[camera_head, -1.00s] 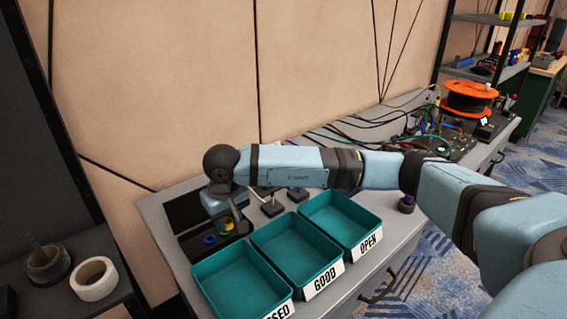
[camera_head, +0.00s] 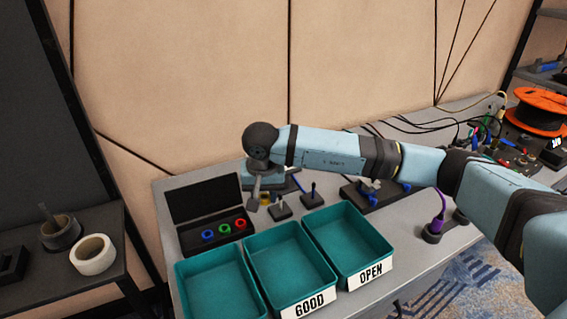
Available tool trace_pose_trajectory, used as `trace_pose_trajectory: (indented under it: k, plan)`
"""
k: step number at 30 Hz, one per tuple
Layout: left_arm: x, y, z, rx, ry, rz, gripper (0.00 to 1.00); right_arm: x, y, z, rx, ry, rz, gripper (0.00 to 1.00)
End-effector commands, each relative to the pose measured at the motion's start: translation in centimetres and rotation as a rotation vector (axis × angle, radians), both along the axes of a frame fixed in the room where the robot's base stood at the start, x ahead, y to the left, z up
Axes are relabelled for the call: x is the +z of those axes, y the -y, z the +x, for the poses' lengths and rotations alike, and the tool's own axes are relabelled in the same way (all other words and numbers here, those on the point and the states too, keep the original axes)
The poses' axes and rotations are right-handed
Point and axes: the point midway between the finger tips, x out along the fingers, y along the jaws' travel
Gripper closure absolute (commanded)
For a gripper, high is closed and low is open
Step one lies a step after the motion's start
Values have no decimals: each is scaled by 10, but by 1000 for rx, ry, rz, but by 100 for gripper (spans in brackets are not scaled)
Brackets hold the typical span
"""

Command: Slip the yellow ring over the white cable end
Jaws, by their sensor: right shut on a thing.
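My right arm comes in from the right, and its right gripper (camera_head: 254,203) points down over the table, just right of the ring box. The yellow ring (camera_head: 265,198) shows as a small yellow patch at the gripper, which is shut on it; the fingers hide part of it. A small dark stand (camera_head: 281,208) with a pale upright tip is close to the right of the gripper. I cannot tell for sure that this tip is the white cable end. The ring and the stand look apart. My left gripper is out of view.
The open black box (camera_head: 212,243) holds a blue ring (camera_head: 208,236), a green ring (camera_head: 225,230) and a red ring (camera_head: 240,224). Teal trays (camera_head: 262,240) fill the front; a purple cable (camera_head: 440,207) stands at right.

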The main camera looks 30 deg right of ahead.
Motion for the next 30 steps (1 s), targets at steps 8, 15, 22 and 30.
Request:
trace_pose_trajectory:
  k: [8, 15, 22, 30]
  plan:
    - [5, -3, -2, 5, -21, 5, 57, 13, 8, 17, -778, -4, 0, 88]
    - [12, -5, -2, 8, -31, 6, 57, 18, 18, 30, -1477, -6, -2, 88]
    - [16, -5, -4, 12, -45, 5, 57, 22, 29, 40, -2150, -9, -3, 88]
    - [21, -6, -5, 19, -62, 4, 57, 22, 44, 49, -2937, -9, -4, 88]
